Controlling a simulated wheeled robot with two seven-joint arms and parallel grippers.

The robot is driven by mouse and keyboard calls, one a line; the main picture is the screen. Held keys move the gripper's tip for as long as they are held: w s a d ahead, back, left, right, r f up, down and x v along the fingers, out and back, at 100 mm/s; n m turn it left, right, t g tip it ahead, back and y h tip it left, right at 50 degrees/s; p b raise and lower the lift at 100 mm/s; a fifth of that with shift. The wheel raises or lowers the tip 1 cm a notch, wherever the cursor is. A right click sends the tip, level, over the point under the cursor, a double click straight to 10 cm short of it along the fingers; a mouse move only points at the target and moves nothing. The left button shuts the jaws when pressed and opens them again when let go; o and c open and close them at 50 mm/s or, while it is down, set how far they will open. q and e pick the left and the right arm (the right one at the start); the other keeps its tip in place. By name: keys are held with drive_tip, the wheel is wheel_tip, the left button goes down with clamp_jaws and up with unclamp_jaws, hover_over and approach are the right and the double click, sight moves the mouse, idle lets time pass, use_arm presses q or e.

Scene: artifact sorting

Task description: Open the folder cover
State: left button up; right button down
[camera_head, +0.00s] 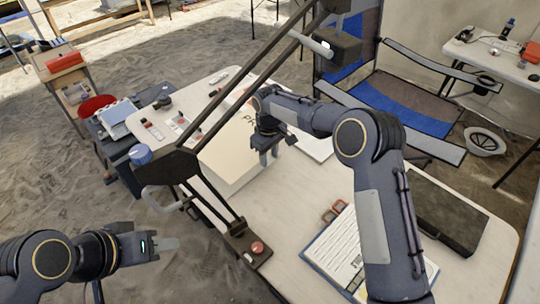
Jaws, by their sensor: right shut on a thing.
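The folder (228,157) is a cream, flat-faced piece with dark lettering on it, lying on the white table. Its right part is hidden by my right arm. My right gripper (266,160) points down at the folder's right edge and is shut on its cover there; the exact contact is small and partly covered. My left gripper (170,244) is low at the left, over the sandy ground and clear of the table and the folder. Its fingers show nothing between them, and their gap cannot be made out.
A dark metal frame (258,72) with a red knob (257,248) crosses in front of the folder's left side. A clipboard with paper (338,252) and a black case (440,212) lie at the table's right. A blue folding chair (395,103) stands behind.

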use_arm(q)
drive_tip(key=shift+c, duration=0.3)
drive_tip(key=shift+w+d+r, duration=0.1)
drive_tip(key=shift+c, duration=1.3)
drive_tip(key=w+d+r+h, duration=0.1)
drive_tip(key=w+d+r, duration=0.1)
drive_tip(key=d, duration=0.1)
drive_tip(key=w+d+r+m+h, duration=0.1)
drive_tip(key=w+d, duration=0.1)
drive_tip(key=shift+d+r+h, duration=0.2)
drive_tip(key=shift+r+h, duration=0.1)
drive_tip(key=shift+r, duration=0.05)
clamp_jaws()
drive_tip(key=w+d+f+m+g+y, duration=0.5)
drive_tip(key=d+f+m+g+y, duration=0.15)
drive_tip(key=d+f+m, duration=0.45)
drive_tip(key=w+d+f+m+t+y, duration=0.5)
drive_tip(key=w+d+f+m, duration=0.1)
drive_tip(key=w+m, duration=0.25)
drive_tip(key=w+d+f+m+t+y, duration=0.55)
drive_tip(key=w+f+m, duration=0.2)
drive_tip(key=w, duration=0.25)
drive_tip(key=x, duration=0.9)
drive_tip(key=shift+w+a+r, duration=0.2)
drive_tip(key=shift+w+a, duration=0.05)
drive_tip(key=shift+w, duration=0.2)
drive_tip(key=shift+s+d+r, duration=0.1)
drive_tip(key=shift+d+r, duration=0.05)
drive_tip(key=shift+r, duration=1.8)
